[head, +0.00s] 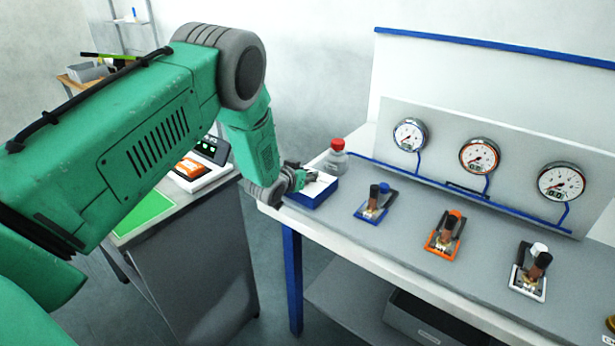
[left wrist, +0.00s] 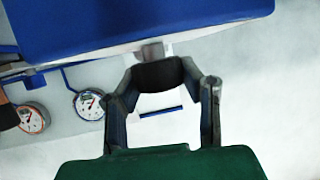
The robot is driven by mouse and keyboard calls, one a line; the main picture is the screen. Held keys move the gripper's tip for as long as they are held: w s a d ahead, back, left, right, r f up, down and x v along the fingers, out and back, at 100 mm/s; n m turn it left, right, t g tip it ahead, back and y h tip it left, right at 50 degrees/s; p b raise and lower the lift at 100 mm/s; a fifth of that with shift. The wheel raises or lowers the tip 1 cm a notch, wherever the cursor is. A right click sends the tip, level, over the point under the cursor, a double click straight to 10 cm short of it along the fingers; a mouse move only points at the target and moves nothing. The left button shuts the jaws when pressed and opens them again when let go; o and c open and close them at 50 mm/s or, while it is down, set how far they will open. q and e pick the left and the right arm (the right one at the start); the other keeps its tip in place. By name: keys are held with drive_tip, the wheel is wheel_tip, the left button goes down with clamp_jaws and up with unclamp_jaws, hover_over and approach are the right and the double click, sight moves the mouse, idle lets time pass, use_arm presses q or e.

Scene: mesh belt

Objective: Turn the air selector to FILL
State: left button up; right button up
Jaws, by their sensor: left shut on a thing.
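A blue box (head: 314,194) with a whitish top stands at the near left end of the bench; I take it to be the air selector. My left gripper (head: 301,180) is at its left side. In the left wrist view, the gripper (left wrist: 160,84) is shut on a black knob (left wrist: 157,75), which joins a grey stem beside the blue box (left wrist: 140,22). No FILL mark can be read, and I cannot tell which way the knob points. My right gripper is not in view.
Blue (head: 372,205), orange (head: 443,236) and white (head: 529,270) valve units with dark handles sit on the bench (head: 405,255). Three gauges (head: 480,156) stand behind them. A grey cabinet (head: 195,255) stands left, across a gap.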

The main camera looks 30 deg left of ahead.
use_arm(q)
drive_tip(key=n+y+b, duration=0.1)
drive_tip(key=n+y, duration=0.1)
drive_tip(key=n+g+y+b, duration=0.1)
drive_tip(key=n+y+b, duration=0.1)
drive_tip(key=shift+s+d+f+g+y, duration=0.1)
drive_tip(key=shift+s+f+g+y, duration=0.05)
drive_tip(key=shift+f+g+y, duration=0.2)
drive_tip(key=shift+d+n+g+y+b, duration=0.1)
drive_tip(key=shift+n+g+y+b, duration=0.3)
drive_tip(key=shift+n+y, duration=0.55)
drive_tip(key=n+g+y, duration=0.2)
drive_tip(key=shift+n, duration=0.35)
drive_tip(key=shift+f+n+g+y+b, duration=0.1)
drive_tip(key=shift+n+g+y+b, duration=0.65)
drive_tip(key=shift+n+g, duration=0.25)
drive_tip(key=shift+n+g+y+b, duration=0.25)
drive_tip(key=shift+n+g+b, duration=0.1)
drive_tip(key=shift+n+g, duration=0.1)
drive_tip(key=n+g+y+b, duration=0.1)
drive_tip(key=n+g+b, duration=0.2)
drive_tip(key=b, duration=0.2)
drive_tip(key=shift+f+n+g, duration=0.1)
drive_tip(key=shift+n+g, duration=0.15)
drive_tip(key=shift+g, duration=0.15)
drive_tip(key=shift+a+r+n+g+y+b, duration=0.25)
drive_tip(key=shift+n+g+b, duration=0.4)
drive_tip(key=shift+b, duration=0.35)
drive_tip(key=shift+d, duration=0.1)
